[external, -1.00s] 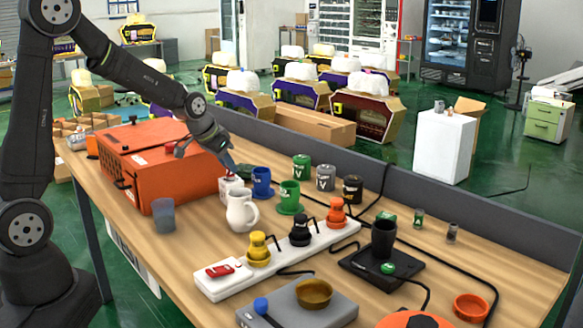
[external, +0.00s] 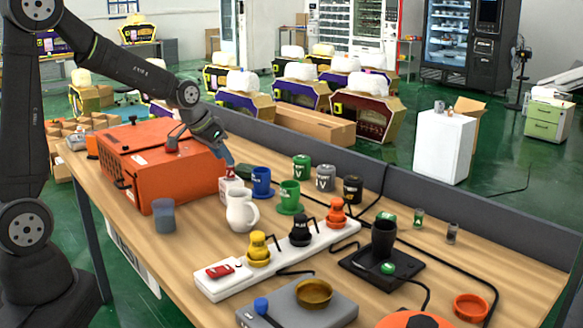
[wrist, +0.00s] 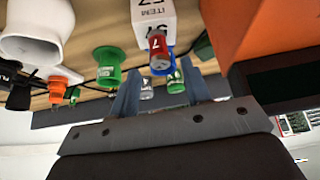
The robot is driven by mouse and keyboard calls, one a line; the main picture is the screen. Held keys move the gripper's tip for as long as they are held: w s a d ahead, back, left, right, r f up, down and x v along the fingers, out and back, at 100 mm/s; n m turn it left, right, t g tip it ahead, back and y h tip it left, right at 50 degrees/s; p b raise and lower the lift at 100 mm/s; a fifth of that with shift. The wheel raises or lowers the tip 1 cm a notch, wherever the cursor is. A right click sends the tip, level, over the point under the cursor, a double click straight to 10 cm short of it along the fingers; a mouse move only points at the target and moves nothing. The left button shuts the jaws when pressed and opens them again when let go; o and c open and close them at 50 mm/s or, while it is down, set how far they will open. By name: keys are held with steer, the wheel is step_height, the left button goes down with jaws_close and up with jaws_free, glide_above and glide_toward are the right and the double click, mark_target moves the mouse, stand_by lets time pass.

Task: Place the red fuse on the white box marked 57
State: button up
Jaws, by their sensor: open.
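The white box (wrist: 150,17), marked 57, appears upside down at the top of the wrist view. In the external view the box (external: 227,190) stands on the table beside the orange case. The red fuse (wrist: 158,48), with a grey end and a white 7, stands upright on the box. In the external view the fuse (external: 230,173) is small and partly hidden by the fingers. My gripper (wrist: 160,70) is open, its fingers on either side of the fuse's upper end in the picture. In the external view my gripper (external: 228,160) is just above the fuse and box.
The orange case (external: 165,165) is close to the left of the box. A blue mug (external: 261,182), a green cup (external: 289,195) and a white pitcher (external: 241,212) stand close by. A grey partition (external: 440,200) runs along the table's back edge.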

mark_target(230, 169)
steer(key=v, duration=0.8)
steer(key=shift+r, duration=0.25)
steer(key=shift+s+a+f, duration=0.1)
steer(key=x, duration=1.2)
